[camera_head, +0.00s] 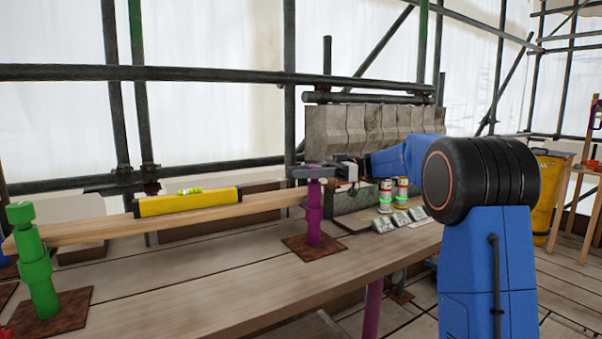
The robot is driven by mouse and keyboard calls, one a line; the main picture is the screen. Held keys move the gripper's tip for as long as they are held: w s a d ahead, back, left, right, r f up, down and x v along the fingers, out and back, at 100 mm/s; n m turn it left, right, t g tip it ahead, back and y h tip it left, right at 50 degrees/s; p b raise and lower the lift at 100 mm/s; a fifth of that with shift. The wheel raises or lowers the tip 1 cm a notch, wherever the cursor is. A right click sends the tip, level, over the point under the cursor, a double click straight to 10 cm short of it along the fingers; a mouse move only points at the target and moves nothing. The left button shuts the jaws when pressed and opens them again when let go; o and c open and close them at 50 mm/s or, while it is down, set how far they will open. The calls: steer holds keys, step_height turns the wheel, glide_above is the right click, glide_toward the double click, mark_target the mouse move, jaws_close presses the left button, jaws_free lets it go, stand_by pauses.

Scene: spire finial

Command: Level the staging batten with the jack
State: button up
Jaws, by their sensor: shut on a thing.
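The wooden staging batten (105,230) runs across the left half of the view, its left end nearer me. A yellow spirit level (188,202) lies on it; its green vial is too small to read. A green jack (38,265) stands at the left end on a rusty plate. A purple jack (314,215) stands upright on a rusty plate (314,246) near the right end. My gripper (314,172) is shut on the top of the purple jack. Its fingers partly hide the jack's head. I cannot tell whether the batten is level.
Several grey stone blocks (375,130) stand behind my gripper. Two small cans (386,195) and some packets (401,221) sit right of the purple jack. Scaffold tubes (200,75) cross behind. The front boards (210,290) are clear. A yellow container (550,185) stands at right.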

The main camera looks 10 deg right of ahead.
steer(key=shift+s+n+g, duration=0.15)
steer(key=shift+n+g, duration=0.25)
steer(key=shift+g, duration=0.3)
steer(key=o, duration=1)
steer(key=shift+o, duration=0.2)
